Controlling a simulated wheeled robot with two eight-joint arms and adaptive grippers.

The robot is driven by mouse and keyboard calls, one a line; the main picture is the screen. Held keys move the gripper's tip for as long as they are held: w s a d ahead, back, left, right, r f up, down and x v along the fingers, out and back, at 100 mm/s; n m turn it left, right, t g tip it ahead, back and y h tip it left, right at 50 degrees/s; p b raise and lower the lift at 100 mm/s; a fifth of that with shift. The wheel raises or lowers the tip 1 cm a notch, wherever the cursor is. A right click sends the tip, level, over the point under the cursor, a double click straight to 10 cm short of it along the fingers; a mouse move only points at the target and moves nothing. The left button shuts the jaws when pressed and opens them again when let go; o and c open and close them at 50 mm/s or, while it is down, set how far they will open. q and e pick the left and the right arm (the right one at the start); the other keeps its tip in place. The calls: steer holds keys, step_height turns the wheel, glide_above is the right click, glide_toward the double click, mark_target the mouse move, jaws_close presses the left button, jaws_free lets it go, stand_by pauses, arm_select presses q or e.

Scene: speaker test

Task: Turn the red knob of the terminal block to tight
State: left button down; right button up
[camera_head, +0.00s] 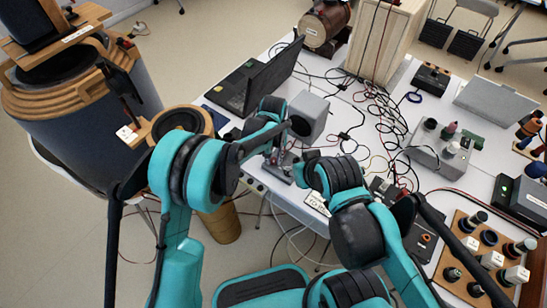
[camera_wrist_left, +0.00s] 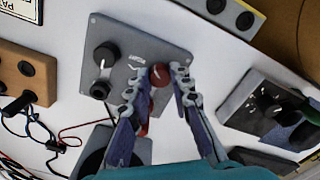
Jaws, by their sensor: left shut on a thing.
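The terminal block (camera_wrist_left: 140,38) is a grey plate in the left wrist view, with two black knobs or posts (camera_wrist_left: 105,55) at its left. The red knob (camera_wrist_left: 160,73) is at its lower right, between the fingertips of my left gripper (camera_wrist_left: 160,83). The gripper is shut on the red knob, with one finger on each side. Another red part (camera_wrist_left: 143,126) shows partly behind the left finger. In the head view my left gripper (camera_head: 279,158) is low at the table's near edge, and the knob is too small to make out.
An open laptop (camera_head: 262,83) and a grey box (camera_head: 309,116) stand just beyond my left gripper. Loose cables (camera_head: 385,110) cover the middle of the white table. A wooden board with several knobs (camera_head: 484,255) is at the right. A large speaker (camera_head: 85,110) stands left.

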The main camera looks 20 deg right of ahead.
arm_select(q)
steer(key=m, duration=1.4)
steer(key=shift+m, duration=0.4)
steer(key=m, duration=0.3)
steer(key=shift+m, duration=0.3)
steer(key=m, duration=0.3)
steer(key=shift+m, duration=0.3)
steer(key=m, duration=0.6)
